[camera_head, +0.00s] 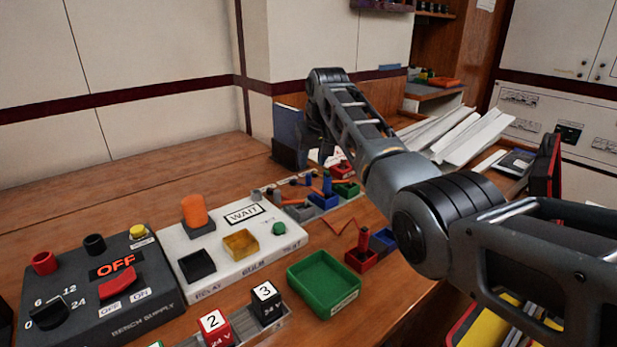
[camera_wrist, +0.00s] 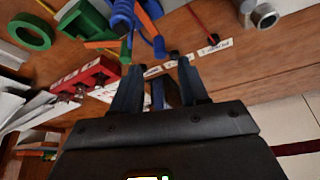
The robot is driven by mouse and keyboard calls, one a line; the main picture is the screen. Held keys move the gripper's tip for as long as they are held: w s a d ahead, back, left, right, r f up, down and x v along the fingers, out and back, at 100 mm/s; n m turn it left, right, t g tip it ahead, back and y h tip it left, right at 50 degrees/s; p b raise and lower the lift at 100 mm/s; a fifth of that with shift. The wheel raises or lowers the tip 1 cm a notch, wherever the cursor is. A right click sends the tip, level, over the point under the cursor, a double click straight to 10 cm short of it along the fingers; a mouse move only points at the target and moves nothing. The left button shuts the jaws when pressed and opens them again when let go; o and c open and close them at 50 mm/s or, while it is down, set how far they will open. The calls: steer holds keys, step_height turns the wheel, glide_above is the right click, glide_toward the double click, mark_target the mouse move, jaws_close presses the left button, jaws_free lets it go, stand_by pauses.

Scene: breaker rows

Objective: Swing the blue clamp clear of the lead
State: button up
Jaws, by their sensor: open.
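A blue clamp (camera_head: 322,199) sits among small coloured fixtures beyond the white panel in the head view. In the wrist view, blue rounded parts (camera_wrist: 122,14), which look like this clamp, show at the top, beside an orange bar (camera_wrist: 149,22). I cannot tell whether the orange bar is the lead or the clamp's lever. A thin red wire (camera_wrist: 203,22) runs to the right of it. My gripper (camera_wrist: 160,82) is open, with nothing seen held between its fingers. The blue parts lie above the fingertips in the picture, apart from them. The arm partly hides the gripper in the head view.
The white WAIT panel (camera_head: 212,264), black supply box (camera_head: 120,318) and green tray (camera_head: 324,281) stand nearer. White channels (camera_head: 467,136) lie at the right. The left bench top is clear.

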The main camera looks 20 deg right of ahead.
mark_target(309, 175)
steer(key=shift+b+x, duration=0.8)
steer(key=shift+x, duration=2.15)
steer(key=shift+c, duration=0.2)
jaws_close()
